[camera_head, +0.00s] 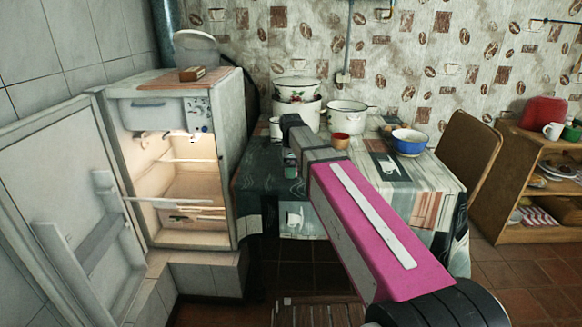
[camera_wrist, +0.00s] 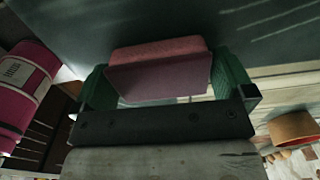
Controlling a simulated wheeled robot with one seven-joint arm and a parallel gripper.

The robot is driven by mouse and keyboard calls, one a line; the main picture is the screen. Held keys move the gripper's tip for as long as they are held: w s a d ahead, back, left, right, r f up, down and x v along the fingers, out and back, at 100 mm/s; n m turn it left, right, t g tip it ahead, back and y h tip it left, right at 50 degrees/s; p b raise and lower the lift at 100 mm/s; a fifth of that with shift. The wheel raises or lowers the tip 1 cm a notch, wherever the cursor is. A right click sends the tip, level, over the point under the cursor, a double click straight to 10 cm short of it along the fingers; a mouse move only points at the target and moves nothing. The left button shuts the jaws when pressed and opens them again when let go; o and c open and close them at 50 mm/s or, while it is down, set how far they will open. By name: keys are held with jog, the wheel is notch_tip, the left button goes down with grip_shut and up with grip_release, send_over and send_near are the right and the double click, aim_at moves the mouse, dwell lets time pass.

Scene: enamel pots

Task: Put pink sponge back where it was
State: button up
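The pink sponge (camera_wrist: 160,75) is a block with a lighter pink side and a darker mauve face. In the wrist view it sits between the two green fingers of my gripper (camera_wrist: 165,88), and its ends appear to meet both fingers, so the gripper looks shut on it. In the head view my gripper (camera_head: 290,163) is at the left part of the table (camera_head: 262,175), over the dark green cloth. The sponge cannot be made out there. How far it is above the cloth cannot be told.
A brown bowl (camera_head: 340,141) stands just right of my gripper; it also shows in the wrist view (camera_wrist: 292,128). White enamel pots (camera_head: 347,118) stand behind, and a blue bowl (camera_head: 410,141) to the right. The open fridge (camera_head: 185,185) is on the left, a chair (camera_head: 468,150) on the right.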

notch_tip(320, 180, up, 12)
jog(key=shift+r, duration=0.15)
dwell(0.7)
jog(key=shift+s, duration=0.1)
